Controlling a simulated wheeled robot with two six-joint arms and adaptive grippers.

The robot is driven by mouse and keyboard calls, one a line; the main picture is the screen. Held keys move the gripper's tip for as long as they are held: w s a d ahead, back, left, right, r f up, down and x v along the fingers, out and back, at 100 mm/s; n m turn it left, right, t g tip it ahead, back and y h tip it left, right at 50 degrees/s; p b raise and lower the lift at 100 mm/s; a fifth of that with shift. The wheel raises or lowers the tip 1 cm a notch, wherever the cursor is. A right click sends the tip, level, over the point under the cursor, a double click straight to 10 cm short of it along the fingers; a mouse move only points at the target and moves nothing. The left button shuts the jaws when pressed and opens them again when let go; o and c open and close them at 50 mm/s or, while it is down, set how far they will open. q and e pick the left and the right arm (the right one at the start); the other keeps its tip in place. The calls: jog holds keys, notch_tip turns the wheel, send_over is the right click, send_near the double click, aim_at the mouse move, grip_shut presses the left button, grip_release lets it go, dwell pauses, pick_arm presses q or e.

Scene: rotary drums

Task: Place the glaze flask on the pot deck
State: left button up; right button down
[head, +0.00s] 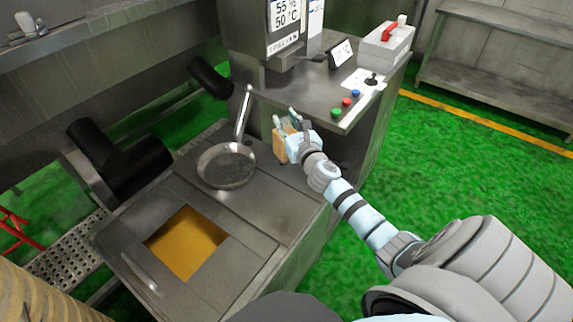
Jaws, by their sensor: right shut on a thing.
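My right gripper (293,127) is shut on a small orange-brown thing (279,146), which I take to be the glaze flask. The gripper and arm partly hide it. It appears upright at the right back part of the grey metal deck (262,205), which I take to be the pot deck. I cannot tell whether it touches the deck. My left gripper is not in view.
A steel pan (228,167) sits on the deck left of my gripper, its handle pointing up and back. A square opening (187,243) shows amber contents. A control cabinet (325,90) stands behind. Black cylinders (120,160) lie at left. Deck space right of the pan is bare.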

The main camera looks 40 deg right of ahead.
notch_tip(320, 180, down, 20)
jog(key=b, duration=1.7)
jog(key=shift+r, duration=0.15)
jog(key=c, duration=1.2)
grip_release()
jog(key=shift+a, duration=0.15)
jog(key=shift+c, duration=0.2)
jog(key=p+v, duration=0.1)
jog(key=v, duration=1.1)
